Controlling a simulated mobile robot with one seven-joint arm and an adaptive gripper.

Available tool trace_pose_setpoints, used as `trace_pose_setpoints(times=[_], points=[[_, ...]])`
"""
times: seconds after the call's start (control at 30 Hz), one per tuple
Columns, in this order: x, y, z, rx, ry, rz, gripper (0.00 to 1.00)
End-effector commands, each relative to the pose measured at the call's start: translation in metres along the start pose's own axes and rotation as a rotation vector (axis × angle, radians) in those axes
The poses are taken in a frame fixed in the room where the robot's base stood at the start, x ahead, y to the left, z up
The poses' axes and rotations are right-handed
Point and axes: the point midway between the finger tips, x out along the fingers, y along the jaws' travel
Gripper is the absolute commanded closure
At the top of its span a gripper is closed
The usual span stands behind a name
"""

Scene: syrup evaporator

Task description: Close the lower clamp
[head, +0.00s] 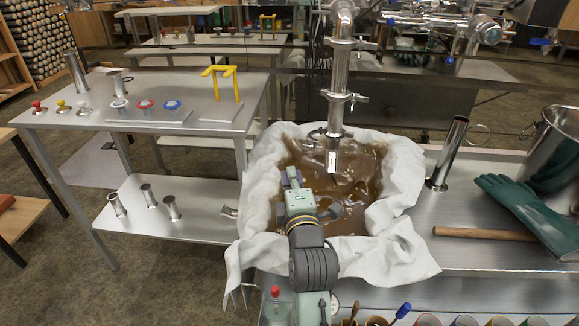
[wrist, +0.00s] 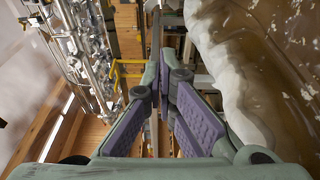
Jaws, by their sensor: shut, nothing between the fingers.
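A steel pipe (head: 339,70) hangs upright over the syrup pan in the head view. It carries a clamp near its top (head: 352,43), a clamp with a side handle lower down (head: 346,97), and a dark ring (head: 329,133) just above its lower end. I cannot tell whether the lower clamp is open or shut. My gripper (head: 291,175) is over the left part of the pan, left of and below the pipe's end, apart from it. It is shut and empty, with purple pads in the wrist view (wrist: 166,78). The lower clamp cannot be made out in the wrist view.
White cloth (head: 400,170) lines the pan of brown syrup (head: 355,190). A steel tube (head: 448,152), green gloves (head: 525,205), a wooden handle (head: 483,233) and a pot (head: 558,145) stand or lie at right. A table with fittings (head: 190,88) is at left.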

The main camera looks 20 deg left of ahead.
Motion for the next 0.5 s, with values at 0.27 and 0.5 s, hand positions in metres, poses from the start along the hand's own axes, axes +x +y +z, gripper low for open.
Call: trace_pose_setpoints(times=[0.27, 0.5], points=[[0.058, 0.005, -0.002, 0.002, 0.003, 0.003, 1.00], [0.082, 0.004, 0.015, 0.005, -0.003, 0.002, 1.00]])
